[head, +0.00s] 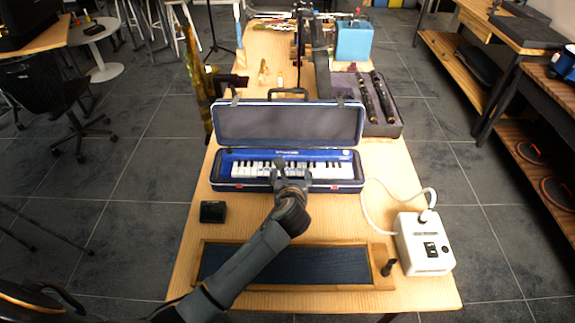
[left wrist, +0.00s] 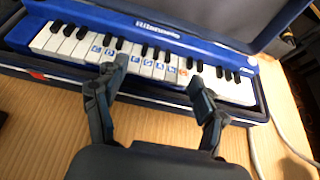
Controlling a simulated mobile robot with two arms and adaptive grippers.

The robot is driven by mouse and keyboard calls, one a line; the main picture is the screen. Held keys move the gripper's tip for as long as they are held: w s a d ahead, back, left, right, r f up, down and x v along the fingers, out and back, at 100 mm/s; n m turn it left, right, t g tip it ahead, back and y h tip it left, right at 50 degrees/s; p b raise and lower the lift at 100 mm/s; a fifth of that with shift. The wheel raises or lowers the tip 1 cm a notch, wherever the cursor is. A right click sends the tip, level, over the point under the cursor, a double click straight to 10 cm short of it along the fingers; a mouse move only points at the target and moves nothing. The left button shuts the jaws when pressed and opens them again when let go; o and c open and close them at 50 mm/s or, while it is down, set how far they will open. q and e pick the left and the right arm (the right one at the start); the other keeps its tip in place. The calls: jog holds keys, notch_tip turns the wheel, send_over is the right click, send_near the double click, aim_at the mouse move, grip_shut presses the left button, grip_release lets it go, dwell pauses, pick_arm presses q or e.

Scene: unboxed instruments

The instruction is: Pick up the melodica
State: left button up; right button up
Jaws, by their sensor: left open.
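The blue melodica (head: 300,165) with black and white keys lies in its open dark case (head: 288,121) in the middle of the table. The case lid stands up at the back. In the left wrist view the melodica (left wrist: 140,47) lies across the upper part. My left gripper (head: 282,164) is in front of the keys and hides part of them. In the left wrist view its two fingers (left wrist: 158,80) are spread apart with nothing between them. The fingertips overlap the near edge of the keys; whether they touch cannot be told. My right gripper is not in view.
A wooden tray with a dark inlay (head: 330,262) lies at the front. A white device (head: 424,243) with a cable stands at the front right, a small dark box (head: 212,211) at left. A clarinet case (head: 390,128) and saxophone (head: 194,85) are behind.

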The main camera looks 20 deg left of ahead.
aim_at(289, 162)
pick_arm(q)
jog(key=shift+w+a+f, duration=0.15)
jog(key=shift+w, duration=0.2)
jog(key=shift+w+f, duration=0.1)
jog(key=shift+w, duration=0.1)
jog(key=x, duration=0.4)
jog(key=shift+w+a, duration=0.1)
jog(key=shift+a, duration=0.2)
jog(key=shift+w+a+f, duration=0.1)
jog(key=shift+w+f, duration=0.1)
jog(key=shift+w, duration=0.05)
jog(key=c, duration=1.4)
jog(key=shift+r, duration=0.2)
grip_shut()
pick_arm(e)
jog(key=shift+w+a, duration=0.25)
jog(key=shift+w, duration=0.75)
